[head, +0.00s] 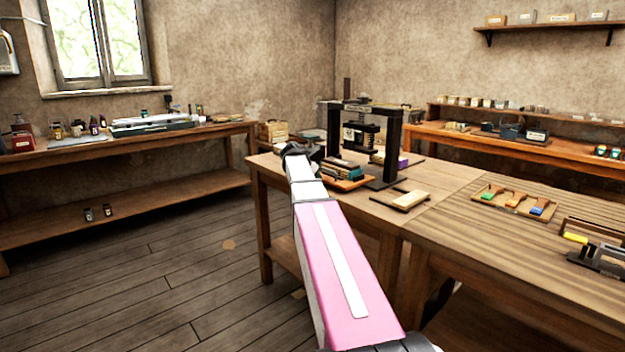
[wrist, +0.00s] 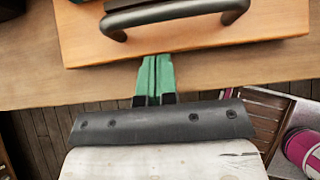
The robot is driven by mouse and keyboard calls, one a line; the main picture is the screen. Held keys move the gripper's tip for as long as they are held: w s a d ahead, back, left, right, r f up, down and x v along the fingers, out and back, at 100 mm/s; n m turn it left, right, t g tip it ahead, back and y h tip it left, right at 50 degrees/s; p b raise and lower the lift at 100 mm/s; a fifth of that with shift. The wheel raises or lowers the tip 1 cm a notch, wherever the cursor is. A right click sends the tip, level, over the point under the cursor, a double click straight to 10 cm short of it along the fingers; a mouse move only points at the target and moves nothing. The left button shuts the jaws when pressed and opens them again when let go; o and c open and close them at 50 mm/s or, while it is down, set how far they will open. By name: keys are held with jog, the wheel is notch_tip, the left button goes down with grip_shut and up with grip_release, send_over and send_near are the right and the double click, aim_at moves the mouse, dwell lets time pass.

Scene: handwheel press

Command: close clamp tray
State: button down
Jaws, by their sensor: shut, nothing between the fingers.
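The tray (wrist: 230,38) is a flat orange-brown wooden board with a dark curved handle (wrist: 178,12) on it, seen at the top of the wrist view. In the head view a tray (head: 350,184) with a stack of dark and coloured pieces on it sticks out at the left of the black press frame (head: 390,150). My gripper (wrist: 156,60) has green fingers that are together and empty. Their tips are at the tray's near edge, below the handle in the picture; I cannot tell if they touch. In the head view the fingers are hidden behind my wrist.
The press stands on a wooden table (head: 455,180). Open wooden floor (head: 130,290) is to the left of the table.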

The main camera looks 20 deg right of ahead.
jog(key=shift+d, duration=0.1)
jog(key=w+d, duration=0.1)
jog(key=d, duration=0.1)
jog(key=w+d, duration=0.1)
jog(key=d, duration=0.2)
jog(key=w+d, duration=0.1)
jog(key=d, duration=0.2)
jog(key=shift+a, duration=0.1)
